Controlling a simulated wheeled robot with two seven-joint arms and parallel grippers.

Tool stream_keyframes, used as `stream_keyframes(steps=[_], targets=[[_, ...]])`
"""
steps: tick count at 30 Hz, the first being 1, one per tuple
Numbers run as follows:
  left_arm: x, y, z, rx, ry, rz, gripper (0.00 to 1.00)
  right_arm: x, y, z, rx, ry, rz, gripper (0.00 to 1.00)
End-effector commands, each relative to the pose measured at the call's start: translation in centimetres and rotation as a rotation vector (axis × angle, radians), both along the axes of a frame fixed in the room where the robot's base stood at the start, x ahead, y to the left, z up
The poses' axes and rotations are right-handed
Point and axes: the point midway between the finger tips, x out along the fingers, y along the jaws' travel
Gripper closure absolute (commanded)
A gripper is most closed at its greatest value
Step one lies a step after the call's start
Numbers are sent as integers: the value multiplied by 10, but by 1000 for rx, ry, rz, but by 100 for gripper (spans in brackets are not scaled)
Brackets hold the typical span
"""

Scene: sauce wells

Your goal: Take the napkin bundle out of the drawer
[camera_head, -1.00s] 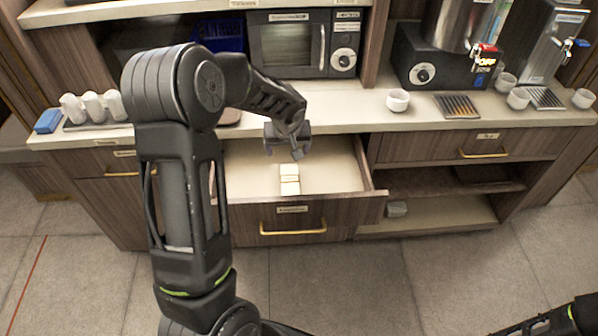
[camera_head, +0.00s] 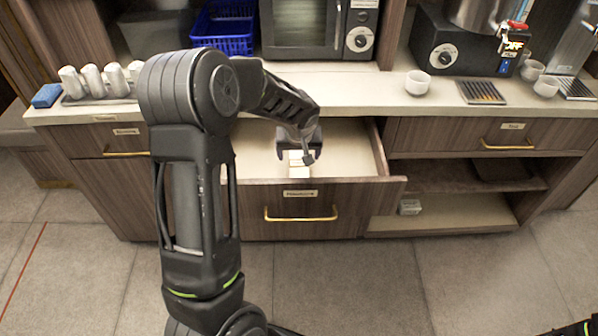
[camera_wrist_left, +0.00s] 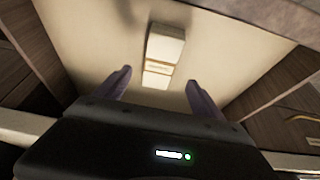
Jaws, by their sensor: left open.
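The napkin bundle (camera_wrist_left: 164,50) is a small cream block with a band around it, lying on the floor of the open drawer (camera_head: 347,158). In the head view the bundle (camera_head: 296,165) is partly hidden by my left gripper (camera_head: 297,155). My left gripper is inside the drawer's opening, above the bundle. In the left wrist view its two fingers (camera_wrist_left: 156,88) are apart, with the near end of the bundle between and just beyond the tips. Nothing is held. My right gripper does not show; only a bit of dark arm is at the lower right corner.
The drawer's front with a gold handle (camera_head: 302,214) and its side walls stand around the gripper. The counter (camera_head: 370,103) above holds a white cup (camera_head: 417,83), a drip tray (camera_head: 481,92), white bottles (camera_head: 92,80) and a blue sponge (camera_head: 46,95). An open shelf lies right of the drawer.

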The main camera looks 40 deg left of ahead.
Motion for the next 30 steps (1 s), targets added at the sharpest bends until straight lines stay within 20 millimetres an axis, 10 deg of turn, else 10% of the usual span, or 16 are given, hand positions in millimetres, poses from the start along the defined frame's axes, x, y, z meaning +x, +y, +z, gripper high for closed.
stream_keyframes(steps=[30], targets=[[14, 10, -47, -1, 5, 0, 22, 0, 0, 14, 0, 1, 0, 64]])
